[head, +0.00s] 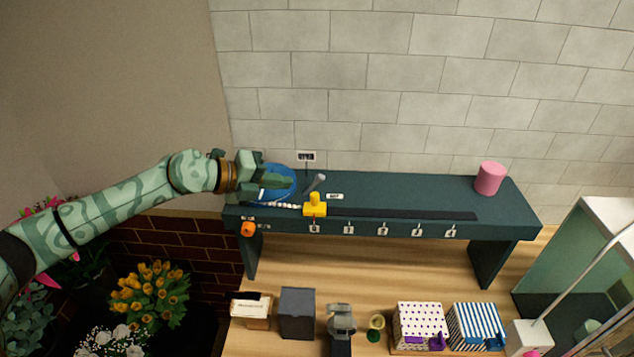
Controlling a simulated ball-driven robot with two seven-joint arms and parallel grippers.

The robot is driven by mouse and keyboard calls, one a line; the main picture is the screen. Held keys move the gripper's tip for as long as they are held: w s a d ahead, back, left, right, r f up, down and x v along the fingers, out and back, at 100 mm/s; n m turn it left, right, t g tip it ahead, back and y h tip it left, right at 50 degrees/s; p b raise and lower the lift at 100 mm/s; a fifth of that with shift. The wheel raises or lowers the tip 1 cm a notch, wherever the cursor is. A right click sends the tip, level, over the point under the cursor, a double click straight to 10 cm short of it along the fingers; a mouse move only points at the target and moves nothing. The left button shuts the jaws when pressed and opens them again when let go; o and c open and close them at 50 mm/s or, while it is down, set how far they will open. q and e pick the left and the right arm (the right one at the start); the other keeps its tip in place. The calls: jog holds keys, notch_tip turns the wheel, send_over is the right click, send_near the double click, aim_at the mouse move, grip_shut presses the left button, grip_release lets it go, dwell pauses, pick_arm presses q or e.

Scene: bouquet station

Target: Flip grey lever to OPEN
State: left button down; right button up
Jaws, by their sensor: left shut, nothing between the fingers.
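The grey lever (318,182) stands on the dark green shelf (400,187), tilted up to the right. A small white label (306,156) is behind it on the wall side and another (335,196) lies to its right; their writing is too small to read. My left gripper (286,182) is shut and empty, over the blue round disc (276,196) just left of the lever. I cannot tell whether the fingertips touch the lever. My right gripper is not in view.
A yellow slider (315,203) sits in front of the lever, at the left end of a dark track with numbered labels. An orange knob (248,229) is on the front edge. A pink cylinder (489,178) stands at right. Boxes (420,325) stand below.

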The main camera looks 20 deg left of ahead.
aim_at(314, 184)
pick_arm(q)
jog(key=shift+w, duration=0.1)
jog(key=shift+w+f, duration=0.1)
jog(key=shift+w, duration=0.05)
jog(key=p+x, duration=0.1)
jog(key=x, duration=0.7)
jog(key=shift+d, duration=0.15)
jog(key=shift+w+d+f, duration=0.3)
jog(key=shift+w+d, duration=0.15)
jog(key=shift+d, duration=0.05)
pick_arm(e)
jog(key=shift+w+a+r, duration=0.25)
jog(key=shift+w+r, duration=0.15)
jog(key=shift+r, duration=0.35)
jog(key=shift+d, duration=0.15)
pick_arm(q)
jog(key=shift+a+f, duration=0.1)
jog(key=shift+a+h+b, duration=0.15)
jog(key=shift+h+b, duration=0.25)
jog(key=shift+b, duration=0.05)
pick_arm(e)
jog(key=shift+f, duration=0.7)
pick_arm(q)
jog(key=shift+s+a+r+t+b, duration=0.15)
jog(key=shift+r+t+b, duration=0.1)
jog(key=shift+t+b, duration=0.15)
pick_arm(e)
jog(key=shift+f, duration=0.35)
